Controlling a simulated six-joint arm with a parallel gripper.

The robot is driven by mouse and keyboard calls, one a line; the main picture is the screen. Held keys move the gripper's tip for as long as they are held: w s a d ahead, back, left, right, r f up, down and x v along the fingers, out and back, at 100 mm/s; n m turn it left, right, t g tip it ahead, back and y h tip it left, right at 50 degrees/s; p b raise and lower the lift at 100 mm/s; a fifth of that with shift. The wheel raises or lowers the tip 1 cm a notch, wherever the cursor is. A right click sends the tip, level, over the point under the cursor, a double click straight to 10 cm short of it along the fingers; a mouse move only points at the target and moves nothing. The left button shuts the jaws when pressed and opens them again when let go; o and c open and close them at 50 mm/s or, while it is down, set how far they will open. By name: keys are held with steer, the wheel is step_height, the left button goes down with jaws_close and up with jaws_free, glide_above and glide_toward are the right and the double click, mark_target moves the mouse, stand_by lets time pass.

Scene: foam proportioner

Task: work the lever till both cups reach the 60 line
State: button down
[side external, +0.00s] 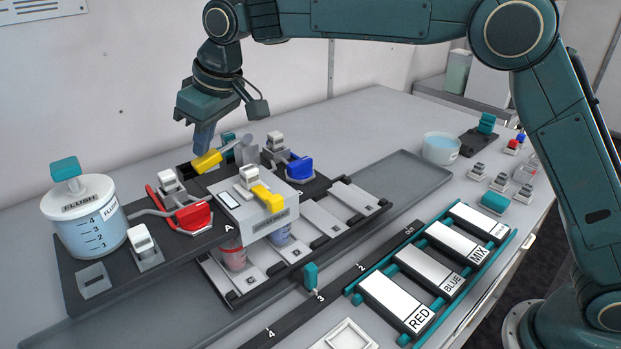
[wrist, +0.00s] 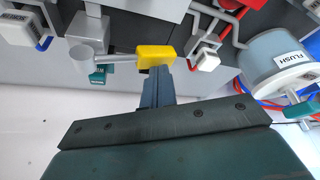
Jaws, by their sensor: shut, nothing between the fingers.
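The lever's yellow grip (side external: 207,161) sits behind the grey dispenser box (side external: 258,205), on a grey arm. In the wrist view the yellow grip (wrist: 153,56) is at upper middle, with its grey arm (wrist: 112,61) running left. My gripper (side external: 202,146) is shut and empty, fingers pointing down at the grip. Its fingertips (wrist: 157,72) are right at the grip's edge; I cannot tell whether they touch. A cup with red contents (side external: 233,258) and a cup with blue contents (side external: 281,234) stand under the box. Their levels and the 60 lines are too small to read.
A flush tank (side external: 84,220) stands at left. A labelled rack (side external: 402,314), a numbered rail (side external: 345,280) and a water bowl (side external: 441,148) lie to the right.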

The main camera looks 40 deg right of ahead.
step_height(320, 180, up, 7)
steer(key=shift+r, duration=0.15)
stand_by(0.7)
stand_by(2.2)
steer(key=shift+r, duration=1.25)
glide_above(207, 157)
steer(key=shift+f, duration=3.3)
steer(key=shift+f, duration=0.2)
steer(key=shift+f, duration=0.35)
